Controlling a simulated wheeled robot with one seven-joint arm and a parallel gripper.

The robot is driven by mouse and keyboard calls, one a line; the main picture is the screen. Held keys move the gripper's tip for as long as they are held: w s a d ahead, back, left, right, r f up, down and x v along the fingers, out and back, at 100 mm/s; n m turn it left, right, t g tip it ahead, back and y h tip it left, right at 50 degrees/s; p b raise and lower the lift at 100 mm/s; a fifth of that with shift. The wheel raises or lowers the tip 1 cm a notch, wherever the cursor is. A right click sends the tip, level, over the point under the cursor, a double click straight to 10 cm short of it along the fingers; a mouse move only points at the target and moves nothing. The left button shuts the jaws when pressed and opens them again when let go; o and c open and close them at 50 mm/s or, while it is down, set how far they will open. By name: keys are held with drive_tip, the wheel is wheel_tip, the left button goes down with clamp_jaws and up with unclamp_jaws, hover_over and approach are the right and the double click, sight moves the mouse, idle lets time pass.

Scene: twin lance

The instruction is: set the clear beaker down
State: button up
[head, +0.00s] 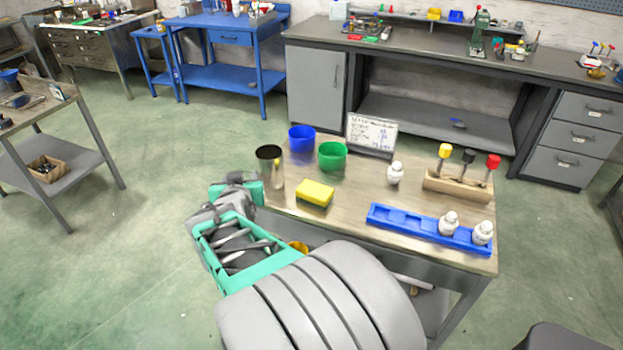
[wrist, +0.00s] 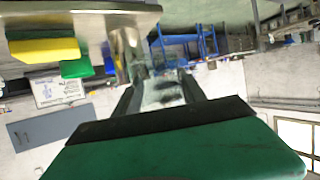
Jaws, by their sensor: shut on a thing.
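My gripper (head: 243,182) is at the table's left edge, just left of the metal cup (head: 270,167). In the wrist view, my gripper (wrist: 160,92) is shut on a clear, see-through thing, the clear beaker (wrist: 158,88), between its two dark fingers. The beaker's outline is faint there, and I cannot make it out in the head view. The wrist picture is upside down; the metal cup (wrist: 125,52) stands close by the beaker. I cannot tell whether the beaker touches the table (head: 340,220).
A yellow sponge (head: 315,193), blue cup (head: 301,139), green cup (head: 332,156) and sign (head: 371,134) are nearby. Further right are a white bottle (head: 395,173), a wooden tool holder (head: 458,188) and a blue rack (head: 405,222) with two bottles. Bare tabletop lies right of the sponge.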

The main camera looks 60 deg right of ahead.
drive_tip(key=s+d+r+m+g+h, duration=0.35)
drive_tip(key=s+d+m+g, duration=0.3)
drive_tip(key=s+d, duration=0.65)
drive_tip(key=p, duration=0.1)
hover_over(347, 184)
drive_tip(key=shift+y, duration=0.25)
drive_tip(key=f, duration=0.8)
drive_tip(key=shift+a+f, duration=0.35)
drive_tip(key=shift+d+f, duration=0.2)
drive_tip(key=shift+f, duration=0.05)
drive_tip(key=shift+d+f, duration=0.1)
drive_tip(key=shift+f, duration=1.7)
drive_tip(key=o, duration=1.3)
drive_tip(key=shift+o, duration=0.2)
drive_tip(key=shift+r, duration=0.1)
